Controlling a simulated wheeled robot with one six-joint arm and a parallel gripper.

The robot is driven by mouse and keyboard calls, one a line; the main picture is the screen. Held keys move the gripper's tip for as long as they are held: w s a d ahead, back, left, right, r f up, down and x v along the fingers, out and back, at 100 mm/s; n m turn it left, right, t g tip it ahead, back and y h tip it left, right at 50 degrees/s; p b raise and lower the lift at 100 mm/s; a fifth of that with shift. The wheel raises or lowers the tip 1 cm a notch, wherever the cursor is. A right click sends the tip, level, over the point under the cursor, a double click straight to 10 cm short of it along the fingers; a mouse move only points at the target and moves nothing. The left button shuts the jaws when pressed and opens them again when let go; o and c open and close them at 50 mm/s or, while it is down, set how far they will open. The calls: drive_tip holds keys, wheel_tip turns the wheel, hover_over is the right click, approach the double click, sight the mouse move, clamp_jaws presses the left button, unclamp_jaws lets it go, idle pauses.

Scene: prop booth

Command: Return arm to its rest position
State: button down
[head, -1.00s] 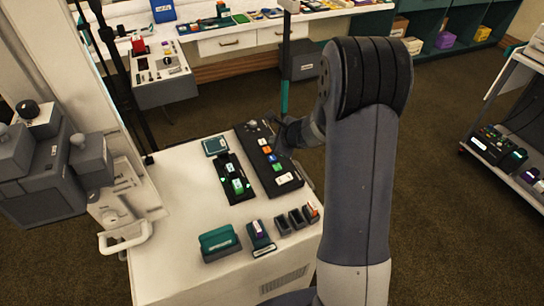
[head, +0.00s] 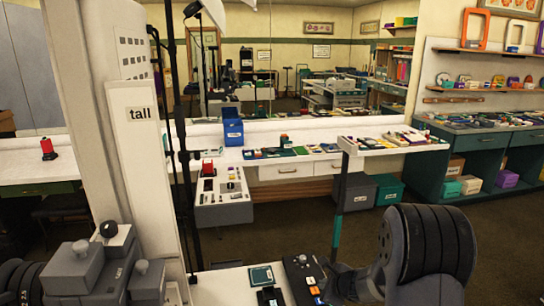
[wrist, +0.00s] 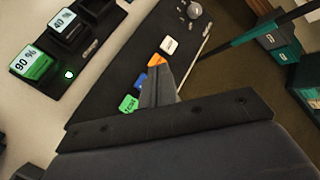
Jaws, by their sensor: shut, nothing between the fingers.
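My gripper (wrist: 158,90) is shut and empty in the wrist view. It is over a dark panel (wrist: 115,85) with coloured labelled keys; I cannot tell whether it touches the panel. A white key (wrist: 169,45), an orange key (wrist: 157,60) and a green key (wrist: 128,104) show beside the fingers, and a blue one is partly hidden. In the head view my arm fills the lower right, and the dark panel (head: 299,272) shows only in part at the bottom edge.
A holder with a green "90 %" block (wrist: 33,64) and a "40 %" block (wrist: 66,24) lies left of the panel. A dark pole with a teal lower part (head: 336,235) stands behind my arm. A long white counter (head: 300,163) runs behind. Grey controls (head: 85,265) stand at lower left.

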drive_tip(key=shift+r+p, duration=1.25)
drive_tip(key=shift+r, duration=1.05)
